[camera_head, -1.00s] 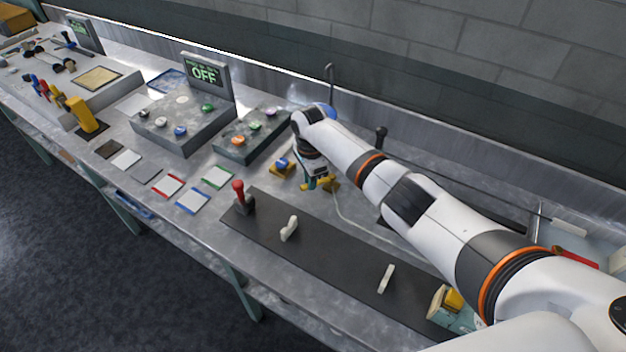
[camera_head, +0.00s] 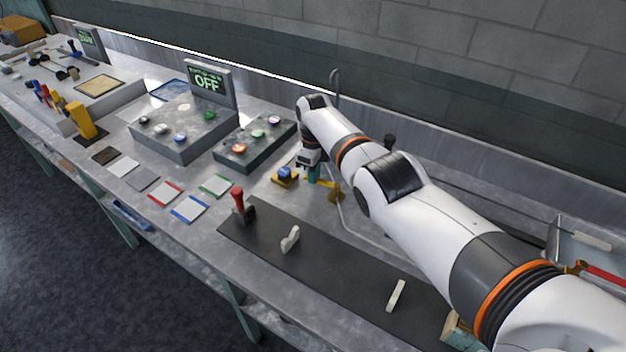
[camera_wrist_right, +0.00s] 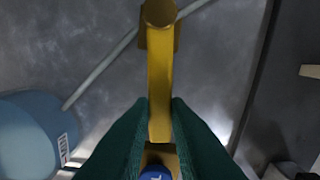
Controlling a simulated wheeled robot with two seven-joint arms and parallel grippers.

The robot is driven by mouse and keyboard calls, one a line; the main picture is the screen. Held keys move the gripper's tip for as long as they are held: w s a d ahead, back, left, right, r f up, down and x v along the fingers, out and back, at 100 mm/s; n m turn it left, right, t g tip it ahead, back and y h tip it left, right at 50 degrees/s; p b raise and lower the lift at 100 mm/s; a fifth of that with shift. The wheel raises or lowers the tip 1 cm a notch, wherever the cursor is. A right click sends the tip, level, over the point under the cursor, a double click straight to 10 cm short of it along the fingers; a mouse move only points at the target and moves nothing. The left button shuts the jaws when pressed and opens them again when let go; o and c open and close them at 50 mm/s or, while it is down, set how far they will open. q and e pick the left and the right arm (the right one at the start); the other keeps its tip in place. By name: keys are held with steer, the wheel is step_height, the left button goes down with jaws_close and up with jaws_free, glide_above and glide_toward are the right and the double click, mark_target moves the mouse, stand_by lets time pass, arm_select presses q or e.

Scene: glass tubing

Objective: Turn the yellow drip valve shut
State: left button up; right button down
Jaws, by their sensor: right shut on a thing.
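The yellow drip valve (camera_head: 324,186) stands on the bench right of a blue button on a yellow base (camera_head: 285,174). Its lever (camera_wrist_right: 160,75) runs up the middle of the right wrist view to a round yellow cap (camera_wrist_right: 160,12). My right gripper (camera_head: 312,174) is at the lever's left end in the head view. Its green fingertips (camera_wrist_right: 159,112) are shut on the lever, one on each side. Part of the valve is hidden behind my forearm and fingers in the head view. My left gripper is not in view.
A dark mat (camera_head: 330,262) with a red-handled lever (camera_head: 238,203) and white levers lies in front. A button box (camera_head: 245,147) and an OFF display (camera_head: 208,82) stand to the left. A thin tube (camera_head: 352,228) runs from near the valve along the bench.

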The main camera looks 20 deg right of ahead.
steer(key=shift+w+d+m+b, duration=0.25)
steer(key=shift+d+m+b, duration=0.05)
steer(key=shift+m, duration=0.3)
steer(key=c, duration=1.4)
jaws_free()
steer(key=shift+o, duration=0.2)
step_height(320, 180, up, 4)
steer(key=shift+r+p, duration=0.15)
steer(key=shift+p, duration=0.85)
step_height(320, 180, up, 8)
steer(key=b, duration=0.1)
